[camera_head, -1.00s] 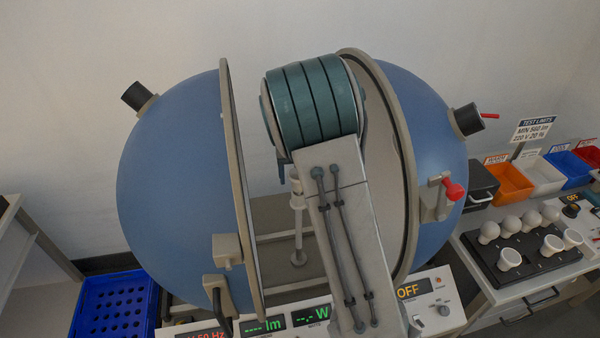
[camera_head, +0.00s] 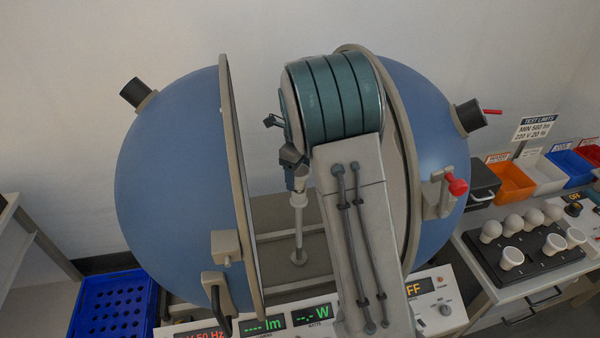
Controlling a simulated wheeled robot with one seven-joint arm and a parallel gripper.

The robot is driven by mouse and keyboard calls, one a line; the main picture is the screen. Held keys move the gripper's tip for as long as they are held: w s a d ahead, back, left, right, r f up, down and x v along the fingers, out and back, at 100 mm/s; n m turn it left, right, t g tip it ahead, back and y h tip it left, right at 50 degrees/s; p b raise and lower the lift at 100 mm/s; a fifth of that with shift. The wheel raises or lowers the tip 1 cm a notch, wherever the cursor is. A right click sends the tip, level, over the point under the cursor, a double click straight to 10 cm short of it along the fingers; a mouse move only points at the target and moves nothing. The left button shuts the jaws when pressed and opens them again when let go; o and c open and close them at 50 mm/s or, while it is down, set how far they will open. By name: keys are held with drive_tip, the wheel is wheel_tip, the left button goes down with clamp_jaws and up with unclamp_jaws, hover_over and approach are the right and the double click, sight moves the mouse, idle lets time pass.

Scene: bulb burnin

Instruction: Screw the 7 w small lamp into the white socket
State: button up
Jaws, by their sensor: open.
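A white socket (camera_head: 299,199) tops a thin post standing between the two halves of the open blue sphere. My gripper (camera_head: 297,181) is just above the socket, partly hidden by my own arm. Its jaws are open, though the finger gap is too small to see clearly. I cannot tell whether a lamp sits in the socket or between the fingers. Several white lamps stand in a black rack (camera_head: 541,262) on the right, including a front-row lamp (camera_head: 511,257). Their wattage marks are not readable, so I cannot tell which is the 7 W small lamp.
The sphere's left half (camera_head: 172,190) and right half (camera_head: 428,140) flank my arm closely. A red-knobbed latch (camera_head: 456,186) sticks out on the right half. A meter panel (camera_head: 268,322) lies in front. A blue crate (camera_head: 112,305) stands left; an orange bin (camera_head: 512,180) stands right.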

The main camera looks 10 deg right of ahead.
drive_tip(key=n, duration=0.6)
drive_tip(key=shift+b, duration=0.4)
drive_tip(key=n, duration=0.6)
drive_tip(key=shift+a+n+b, duration=0.1)
drive_tip(key=shift+n+b, duration=0.2)
